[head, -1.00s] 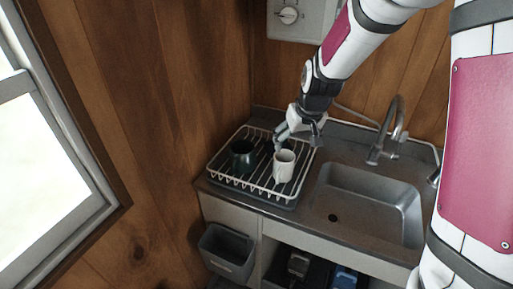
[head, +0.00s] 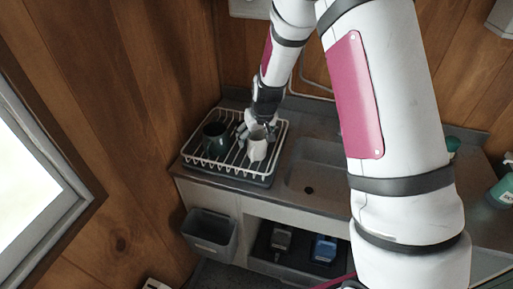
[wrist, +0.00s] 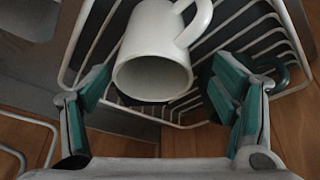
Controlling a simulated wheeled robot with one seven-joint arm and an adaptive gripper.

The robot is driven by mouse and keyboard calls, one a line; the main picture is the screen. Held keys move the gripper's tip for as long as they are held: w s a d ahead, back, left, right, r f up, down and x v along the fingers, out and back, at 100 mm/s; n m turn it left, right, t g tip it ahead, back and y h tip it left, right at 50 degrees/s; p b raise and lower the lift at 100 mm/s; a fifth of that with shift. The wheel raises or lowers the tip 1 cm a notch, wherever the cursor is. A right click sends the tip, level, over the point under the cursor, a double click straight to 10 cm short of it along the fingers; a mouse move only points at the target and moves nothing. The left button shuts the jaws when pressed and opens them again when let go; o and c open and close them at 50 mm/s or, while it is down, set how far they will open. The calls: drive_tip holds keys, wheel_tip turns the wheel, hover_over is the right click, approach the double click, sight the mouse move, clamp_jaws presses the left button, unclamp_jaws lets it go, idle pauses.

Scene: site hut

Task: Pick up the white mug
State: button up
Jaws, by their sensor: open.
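The white mug (head: 257,147) stands in the wire dish rack (head: 229,176) on the counter. In the wrist view the white mug (wrist: 154,55) lies ahead of and between the two fingers, its open mouth toward me and its handle at the upper right. My gripper (wrist: 165,103) is open and empty, with green pads on both sides. In the head view my gripper (head: 254,132) is at the mug's back side, partly overlapping it. Whether a finger touches the mug I cannot tell.
A dark green mug (head: 214,137) stands left of the white mug in the rack; part of it shows behind the right finger in the wrist view. The sink (head: 312,177) is right of the rack. A grey bin (head: 209,233) hangs at the cabinet front.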

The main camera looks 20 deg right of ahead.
drive_tip(key=shift+d+p+x, duration=0.15)
drive_tip(key=shift+x, duration=0.95)
drive_tip(key=shift+d+p+x, duration=0.15)
drive_tip(key=shift+d+x, duration=0.05)
drive_tip(key=shift+x, duration=0.9)
drive_tip(key=c, duration=1.5)
